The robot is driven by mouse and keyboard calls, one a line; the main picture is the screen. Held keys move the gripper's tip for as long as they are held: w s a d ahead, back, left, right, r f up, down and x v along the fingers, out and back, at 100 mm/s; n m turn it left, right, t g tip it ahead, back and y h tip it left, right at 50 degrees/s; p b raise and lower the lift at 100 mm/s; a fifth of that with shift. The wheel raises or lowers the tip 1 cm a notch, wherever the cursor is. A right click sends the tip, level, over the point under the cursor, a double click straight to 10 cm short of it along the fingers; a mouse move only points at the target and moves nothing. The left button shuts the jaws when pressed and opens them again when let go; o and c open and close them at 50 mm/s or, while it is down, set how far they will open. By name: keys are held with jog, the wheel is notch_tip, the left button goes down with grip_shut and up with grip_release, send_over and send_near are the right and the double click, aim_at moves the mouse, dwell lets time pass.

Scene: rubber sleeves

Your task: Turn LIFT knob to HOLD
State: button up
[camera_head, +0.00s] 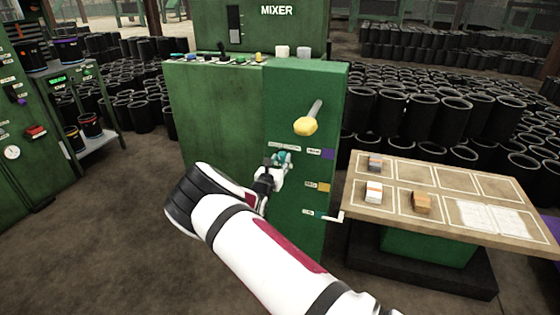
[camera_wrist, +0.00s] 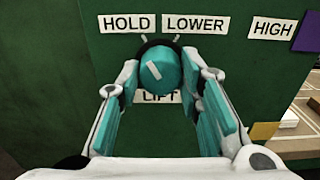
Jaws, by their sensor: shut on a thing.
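The LIFT knob is a round teal knob (camera_wrist: 160,62) with a white pointer line, on the green panel of the mixer. The line slants from upper left to lower right, its upper end toward the HOLD label (camera_wrist: 126,23). The LOWER label (camera_wrist: 195,23) is at upper right, and the LIFT label (camera_wrist: 158,98) is below, partly hidden. My gripper (camera_wrist: 160,72) has a finger on each side of the knob and is shut on it. In the head view my gripper (camera_head: 274,168) meets the panel at the knob (camera_head: 284,156), which is partly hidden.
A yellow-tipped lever (camera_head: 306,126) sticks out above the knob, and a white crank-like handle (camera_head: 330,216) sits low on the right. A wooden table (camera_head: 450,180) with small blocks stands right of the mixer (camera_head: 220,115). Black sleeves crowd the floor behind.

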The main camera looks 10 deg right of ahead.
jog(key=shift+f, duration=0.1)
dwell(0.3)
jog(key=o, duration=1.2)
jog(key=shift+c, duration=0.2)
jog(key=v, duration=1.2)
